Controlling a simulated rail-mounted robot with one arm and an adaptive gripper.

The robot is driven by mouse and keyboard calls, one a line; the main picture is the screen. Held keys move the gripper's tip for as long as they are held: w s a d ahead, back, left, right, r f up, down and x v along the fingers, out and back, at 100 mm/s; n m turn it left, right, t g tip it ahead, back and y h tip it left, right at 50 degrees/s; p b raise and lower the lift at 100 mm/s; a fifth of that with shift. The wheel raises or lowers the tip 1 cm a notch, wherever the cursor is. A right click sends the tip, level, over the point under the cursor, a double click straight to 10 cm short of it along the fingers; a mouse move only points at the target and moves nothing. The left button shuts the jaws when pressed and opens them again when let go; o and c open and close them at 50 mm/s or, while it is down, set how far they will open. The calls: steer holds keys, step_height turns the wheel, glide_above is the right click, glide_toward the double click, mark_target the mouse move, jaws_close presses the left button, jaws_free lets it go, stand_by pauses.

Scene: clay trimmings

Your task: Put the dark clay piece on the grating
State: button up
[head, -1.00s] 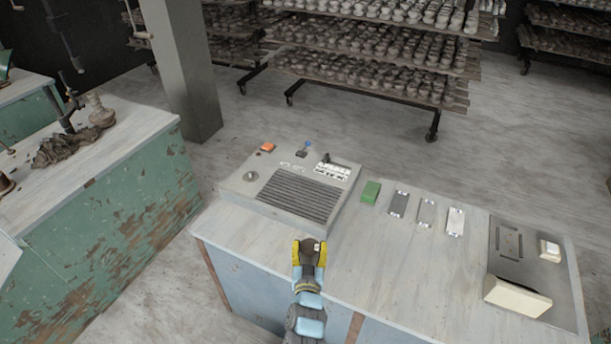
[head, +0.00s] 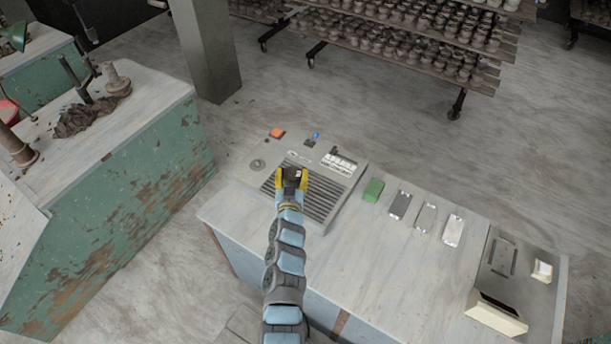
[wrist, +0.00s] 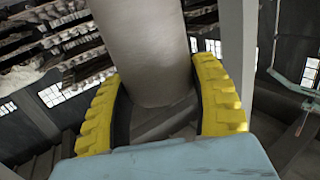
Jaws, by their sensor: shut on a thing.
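My gripper (head: 291,177), with yellow fingers, is shut on the dark clay piece (head: 291,172), which shows as a small dark shape between the fingertips in the head view. In the wrist view a smooth grey-brown rounded piece (wrist: 145,45) stands large between the yellow fingers. The dark slatted grating (head: 326,190) is in the top of a grey console. In the head view my gripper overlaps the grating's left and middle part. I cannot tell how high the piece is above the slats or whether it touches them.
The grey console (head: 268,150) carries an orange button (head: 277,132) and a small blue-tipped control (head: 316,136) behind the grating. A green block (head: 372,191) and several small plates lie right of it. A green workbench (head: 120,190) with dark clay trimmings (head: 85,119) stands left.

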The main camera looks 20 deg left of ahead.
steer(key=w+f+b, duration=0.2)
steer(key=w+b, duration=0.3)
steer(key=shift+w+a+f, duration=0.1)
steer(key=shift+a+f, duration=0.3)
steer(key=w+f+b, duration=0.6)
steer(key=w+b, duration=0.2)
steer(key=b, duration=0.6)
steer(key=shift+a, duration=0.4)
steer(key=shift+f, duration=0.15)
steer(key=shift+w+f+b, duration=0.2)
steer(key=shift+f+b, duration=0.55)
steer(key=shift+f, duration=1.05)
